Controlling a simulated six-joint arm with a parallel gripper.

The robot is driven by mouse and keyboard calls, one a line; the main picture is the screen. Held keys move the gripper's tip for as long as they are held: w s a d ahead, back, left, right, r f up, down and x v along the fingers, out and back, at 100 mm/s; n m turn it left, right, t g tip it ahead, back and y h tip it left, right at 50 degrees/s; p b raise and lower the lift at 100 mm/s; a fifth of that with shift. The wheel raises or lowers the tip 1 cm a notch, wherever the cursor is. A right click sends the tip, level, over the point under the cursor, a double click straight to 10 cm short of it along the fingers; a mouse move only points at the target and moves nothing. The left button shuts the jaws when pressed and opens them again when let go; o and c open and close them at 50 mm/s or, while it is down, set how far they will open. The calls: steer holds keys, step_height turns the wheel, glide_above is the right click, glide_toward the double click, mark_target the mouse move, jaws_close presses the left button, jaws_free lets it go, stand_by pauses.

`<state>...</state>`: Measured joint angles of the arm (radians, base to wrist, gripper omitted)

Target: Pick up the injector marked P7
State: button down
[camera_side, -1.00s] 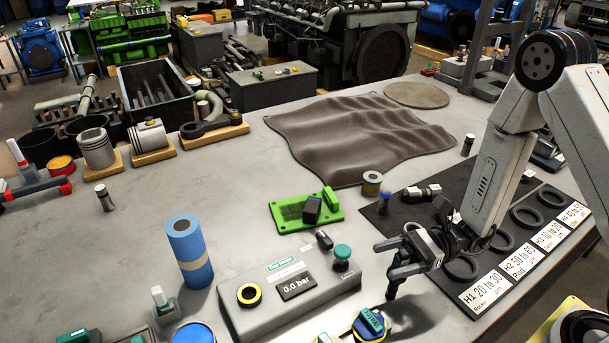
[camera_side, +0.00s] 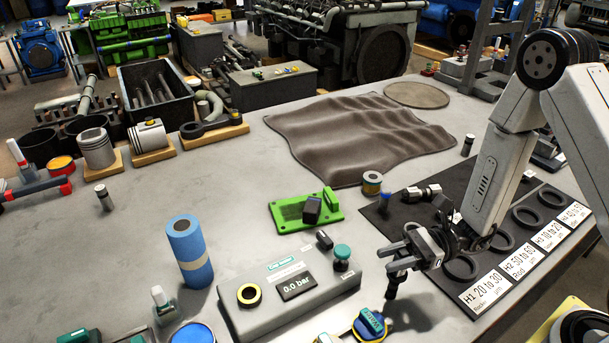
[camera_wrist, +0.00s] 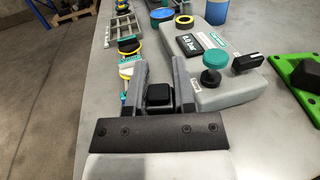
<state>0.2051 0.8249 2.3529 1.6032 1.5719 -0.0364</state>
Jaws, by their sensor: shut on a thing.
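In the wrist view, the black square top of the injector (camera_wrist: 158,95) shows between the two fingers of my gripper (camera_wrist: 158,68). No P7 marking is readable on it. I cannot tell whether its lower end touches the bench.
The grey test box (camera_side: 262,318) reading 0.0 bar stands left of my gripper. A green plate (camera_side: 289,212) lies behind it. Black rings (camera_side: 461,269) with labels lie to the right. A teal-topped part with a yellow ring (camera_side: 371,323) is close in front.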

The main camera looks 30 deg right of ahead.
mark_target(389, 274)
step_height(389, 274, up, 10)
stand_by(0.9)
steer(key=shift+f, duration=0.1)
stand_by(0.5)
